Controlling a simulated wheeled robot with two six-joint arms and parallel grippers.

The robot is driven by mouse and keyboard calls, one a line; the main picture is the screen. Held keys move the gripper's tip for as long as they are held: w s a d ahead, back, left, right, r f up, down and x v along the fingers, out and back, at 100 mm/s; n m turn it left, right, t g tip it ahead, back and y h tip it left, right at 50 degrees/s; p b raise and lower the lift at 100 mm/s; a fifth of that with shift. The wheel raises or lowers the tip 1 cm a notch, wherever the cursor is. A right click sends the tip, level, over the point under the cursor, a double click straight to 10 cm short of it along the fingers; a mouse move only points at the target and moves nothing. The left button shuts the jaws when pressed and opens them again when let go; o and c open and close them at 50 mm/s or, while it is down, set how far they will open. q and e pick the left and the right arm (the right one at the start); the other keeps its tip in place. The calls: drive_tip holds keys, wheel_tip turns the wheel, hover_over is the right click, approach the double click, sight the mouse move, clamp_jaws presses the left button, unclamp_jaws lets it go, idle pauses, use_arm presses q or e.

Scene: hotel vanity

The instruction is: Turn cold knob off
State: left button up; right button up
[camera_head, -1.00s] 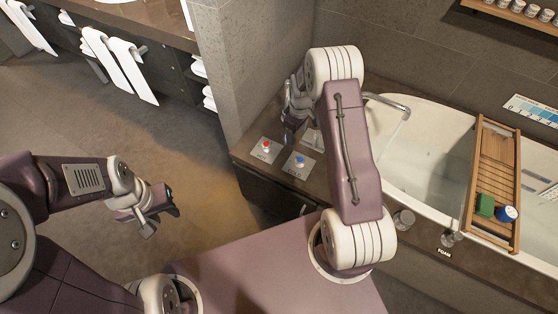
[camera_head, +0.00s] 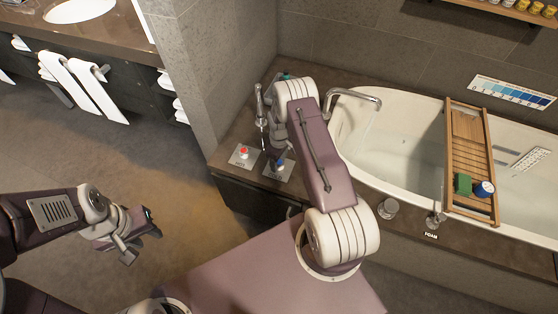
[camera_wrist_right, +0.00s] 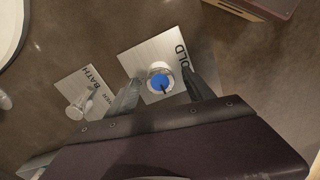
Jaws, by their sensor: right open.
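The cold knob, with a blue cap on a silver base (camera_wrist_right: 160,82), stands on a square metal plate marked COLD (camera_wrist_right: 146,56). In the head view the plate (camera_head: 270,173) shows at the counter's near side, with the knob (camera_head: 279,164) partly covered by my right gripper. My right gripper (camera_wrist_right: 160,76) is open, with one finger on each side of the knob; whether either finger touches it I cannot tell. My left gripper (camera_head: 138,238) hangs over the floor at left, far from the knob; its finger gap is unclear.
A red-capped knob (camera_head: 244,151) stands left of the cold knob. A lever on the BATH plate (camera_wrist_right: 80,107) is close to my left finger in the wrist view. A spout (camera_head: 352,95) arches over the tub (camera_head: 410,100), which bears a wooden rack (camera_head: 468,130).

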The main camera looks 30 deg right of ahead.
clamp_jaws()
drive_tip(key=m+b, duration=0.1)
drive_tip(key=m, duration=0.7)
drive_tip(key=shift+m+b, duration=0.3)
drive_tip(key=shift+b, duration=0.05)
drive_tip(key=m, duration=0.4)
drive_tip(key=shift+w+m+b, duration=0.1)
drive_tip(key=shift+m+b, duration=0.3)
drive_tip(key=shift+m, duration=2.1)
drive_tip(key=shift+r, duration=0.1)
